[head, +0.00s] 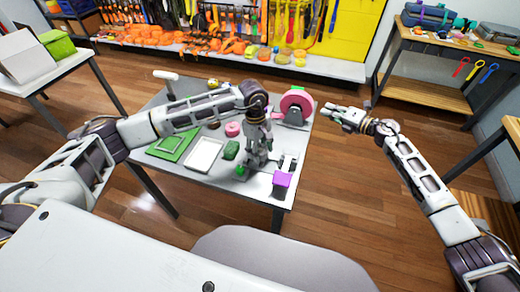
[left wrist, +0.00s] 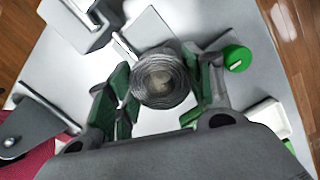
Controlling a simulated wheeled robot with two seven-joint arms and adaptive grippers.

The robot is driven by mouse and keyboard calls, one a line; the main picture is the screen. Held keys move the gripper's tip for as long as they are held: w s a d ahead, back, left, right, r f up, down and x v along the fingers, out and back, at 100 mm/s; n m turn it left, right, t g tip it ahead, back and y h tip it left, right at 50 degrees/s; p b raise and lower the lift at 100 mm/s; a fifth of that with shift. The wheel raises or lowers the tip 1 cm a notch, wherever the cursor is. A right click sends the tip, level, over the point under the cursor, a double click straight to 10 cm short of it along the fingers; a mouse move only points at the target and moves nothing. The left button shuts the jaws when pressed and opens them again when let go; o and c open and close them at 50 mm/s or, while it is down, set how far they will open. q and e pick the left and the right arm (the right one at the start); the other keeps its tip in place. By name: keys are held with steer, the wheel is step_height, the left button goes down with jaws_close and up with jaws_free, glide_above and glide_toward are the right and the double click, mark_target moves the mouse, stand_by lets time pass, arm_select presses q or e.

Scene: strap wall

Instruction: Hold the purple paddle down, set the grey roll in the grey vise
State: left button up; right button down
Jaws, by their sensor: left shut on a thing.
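My left gripper (head: 258,160) points down over the right part of the table. In the left wrist view its green-padded fingers (left wrist: 162,85) are shut on the grey roll (left wrist: 160,78), which is seen end-on. In the head view the roll is mostly hidden by the gripper. The purple paddle (head: 281,181) is a purple block at the table's near right corner. The grey vise (head: 288,163) seems to be the grey piece just behind it; it also shows in the left wrist view (left wrist: 78,22), apart from the roll. My right gripper (head: 338,115) hangs right of the table, apart from everything.
A pink wheel on a dark stand (head: 297,103) is at the table's back right. A green round piece (left wrist: 237,57) lies near the roll. A white tray (head: 203,155), a green frame (head: 172,143) and a dark green block (head: 231,150) lie left of my gripper.

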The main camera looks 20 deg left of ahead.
steer(key=s+a+r+n+g+h, duration=0.1)
steer(key=s+a+r+n+g, duration=0.3)
steer(key=s+a+n, duration=0.25)
steer(key=s+a+r+n+g+h, duration=0.1)
steer(key=s+a+r+n+g, duration=0.2)
steer(key=s+a+n+g, duration=0.35)
steer(key=s+d+f+n+t+h, duration=0.1)
steer(key=s+f+n+t+h, duration=0.1)
steer(key=s+n+h, duration=0.9)
steer(key=s+n, duration=0.1)
steer(key=s, duration=0.5)
steer(key=shift+s+d+f, duration=0.2)
steer(key=shift+s+d, duration=0.1)
steer(key=shift+d, duration=0.05)
steer(key=shift+f, duration=0.15)
steer(key=shift+f, duration=3.35)
